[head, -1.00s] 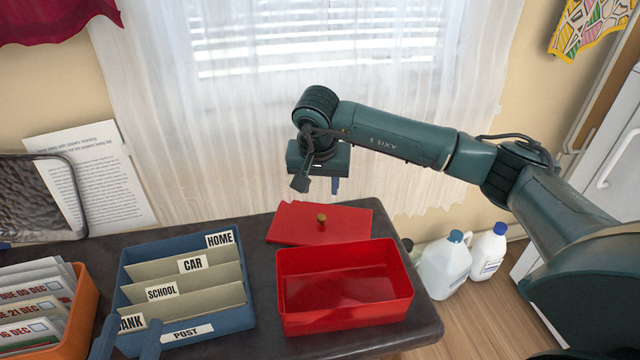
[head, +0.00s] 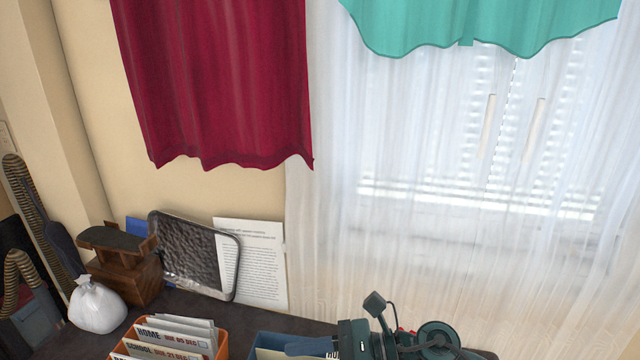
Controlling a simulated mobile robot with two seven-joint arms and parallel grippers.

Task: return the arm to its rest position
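My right arm shows at the bottom edge, right of centre. Its dark green gripper (head: 310,346) points left, with blue finger parts in front of the blue post sorter (head: 262,343). I cannot tell whether its fingers are apart or together. My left gripper is out of view. Only a bit of red shows behind the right arm, so the red box and its lid are mostly hidden or out of frame.
An orange tray (head: 222,346) of envelopes stands beside the sorter. A white bag (head: 97,306), a wooden stand (head: 128,270), a wire-framed panel (head: 188,255) and a printed sheet (head: 262,265) are at the left. Curtains hang behind.

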